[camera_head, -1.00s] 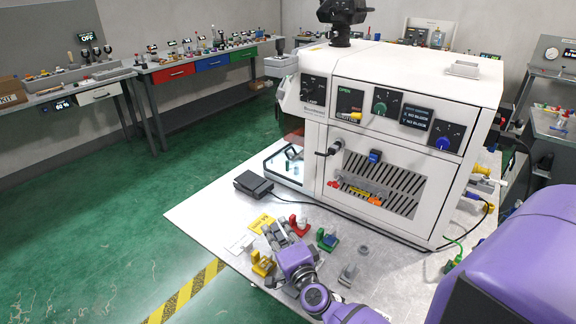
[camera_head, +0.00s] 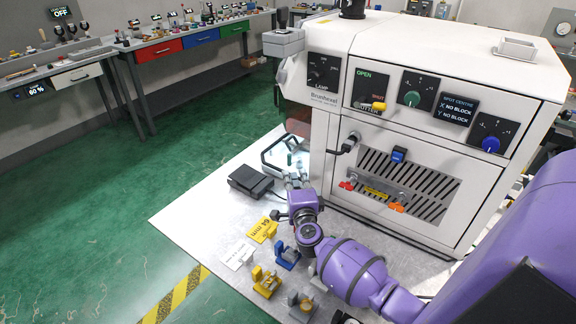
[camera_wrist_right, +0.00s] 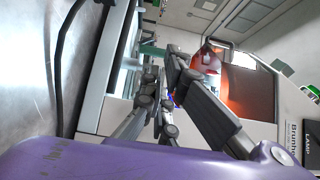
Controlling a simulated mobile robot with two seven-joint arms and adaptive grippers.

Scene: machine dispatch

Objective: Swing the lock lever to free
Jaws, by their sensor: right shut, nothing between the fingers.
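No part carries a readable lock label, so I cannot tell for sure which one is the lock lever. A yellow handle (camera_head: 376,106) sits on the panel marked OPEN on the white machine (camera_head: 330,120). A black lever (camera_head: 346,148) sticks out at the left edge of the vented door, below that panel. My right gripper (camera_head: 293,182) is shut and empty, low at the machine's front left corner, apart from both. In the right wrist view its fingers (camera_wrist_right: 170,75) point toward the machine, with an orange-lit window (camera_wrist_right: 250,95) beyond. My left gripper is out of view.
A dark pedal box (camera_head: 251,182) and a clear-walled frame (camera_head: 275,150) stand beside my right gripper. Yellow, blue and grey fixtures (camera_head: 287,255) stand on the front table. Several knobs, including a blue one (camera_head: 490,144), line the machine's upper front.

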